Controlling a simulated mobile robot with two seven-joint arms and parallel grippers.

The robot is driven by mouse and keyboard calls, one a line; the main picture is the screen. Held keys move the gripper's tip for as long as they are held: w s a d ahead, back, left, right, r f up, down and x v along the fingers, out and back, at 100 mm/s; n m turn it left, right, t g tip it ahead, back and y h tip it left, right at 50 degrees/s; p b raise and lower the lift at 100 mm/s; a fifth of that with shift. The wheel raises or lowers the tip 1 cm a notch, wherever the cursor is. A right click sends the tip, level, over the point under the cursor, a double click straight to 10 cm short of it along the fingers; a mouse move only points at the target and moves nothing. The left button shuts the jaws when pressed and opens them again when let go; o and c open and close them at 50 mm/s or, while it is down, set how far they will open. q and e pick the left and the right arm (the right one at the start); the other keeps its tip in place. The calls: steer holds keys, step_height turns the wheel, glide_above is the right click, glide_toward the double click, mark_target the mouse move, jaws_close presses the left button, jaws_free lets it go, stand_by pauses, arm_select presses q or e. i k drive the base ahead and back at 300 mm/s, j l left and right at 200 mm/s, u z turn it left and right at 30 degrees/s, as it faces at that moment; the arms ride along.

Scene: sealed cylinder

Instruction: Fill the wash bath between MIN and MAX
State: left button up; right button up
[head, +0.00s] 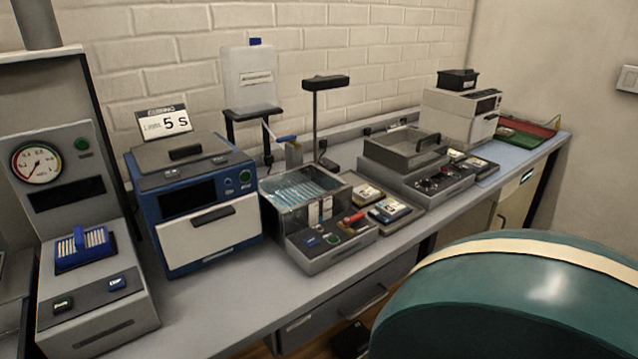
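The wash bath (270,218) is a clear-walled tank in a grey unit at the middle of the bench. Its inside looks pale blue and striped; I cannot make out the liquid level. Small white labels (320,209) are on its front wall, too small to read. A whitish container (249,76) with a blue cap stands on a black stand behind it. A thin spout with a blue lever (287,139) reaches from there toward the bath's back edge. Neither of my grippers is in view.
A blue-and-white machine (200,238) and a gauge unit (50,150) stand left of the bath. A black post with a flat head (325,83) rises behind it. A large teal rounded object (510,310) fills the right foreground.

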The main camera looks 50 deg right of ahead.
mark_target(292, 137)
steer(key=z, duration=1.6)
